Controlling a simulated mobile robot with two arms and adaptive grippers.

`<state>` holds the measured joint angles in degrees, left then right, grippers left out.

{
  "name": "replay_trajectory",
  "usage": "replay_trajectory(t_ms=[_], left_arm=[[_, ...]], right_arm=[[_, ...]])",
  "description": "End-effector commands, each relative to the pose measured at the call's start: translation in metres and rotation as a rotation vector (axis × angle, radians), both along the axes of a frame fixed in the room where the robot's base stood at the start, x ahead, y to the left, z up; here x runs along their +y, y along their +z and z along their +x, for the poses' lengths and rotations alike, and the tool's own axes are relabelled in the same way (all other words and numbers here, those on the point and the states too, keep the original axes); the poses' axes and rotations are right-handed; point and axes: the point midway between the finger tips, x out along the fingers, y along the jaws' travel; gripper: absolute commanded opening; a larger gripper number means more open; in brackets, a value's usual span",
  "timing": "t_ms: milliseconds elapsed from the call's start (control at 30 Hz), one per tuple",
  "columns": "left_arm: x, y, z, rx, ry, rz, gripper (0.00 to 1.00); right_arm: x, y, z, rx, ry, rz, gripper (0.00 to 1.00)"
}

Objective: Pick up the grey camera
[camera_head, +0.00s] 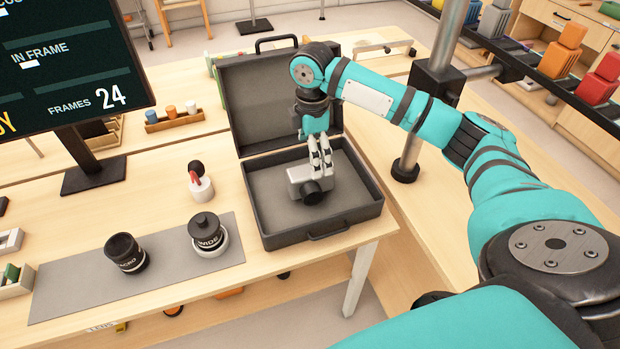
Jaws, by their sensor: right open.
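The grey camera (298,188), with a black lens facing the front, is in the lower half of an open dark case (296,235) near the table's right end. My right gripper (321,170) points down into the case, directly over the camera. Its fingers are open and overlap the camera's top in the picture. I cannot tell whether they touch it. The fingers hide part of the camera's top. My left gripper is not in view.
Two black lenses, one marked WIDE (208,231) and one marked MACRO (125,254), stand on a grey mat (75,285). A monitor (70,60) is at left.

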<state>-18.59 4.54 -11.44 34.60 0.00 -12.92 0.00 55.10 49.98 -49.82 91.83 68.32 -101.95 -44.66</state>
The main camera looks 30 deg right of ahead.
Motion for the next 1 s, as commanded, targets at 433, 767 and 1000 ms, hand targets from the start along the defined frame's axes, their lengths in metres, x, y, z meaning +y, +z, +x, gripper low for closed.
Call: replay_trajectory(t_ms=[433, 767, 1000], left_arm=[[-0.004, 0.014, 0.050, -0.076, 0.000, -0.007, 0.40], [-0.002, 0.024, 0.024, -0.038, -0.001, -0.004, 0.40], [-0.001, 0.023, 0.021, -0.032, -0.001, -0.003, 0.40]], right_arm=[[0.000, -0.053, -0.001, 0.002, 0.001, 0.000, 1.00], [-0.001, -0.097, -0.003, 0.001, 0.001, -0.001, 1.00], [-0.001, -0.101, -0.003, -0.002, 0.002, 0.000, 1.00]])
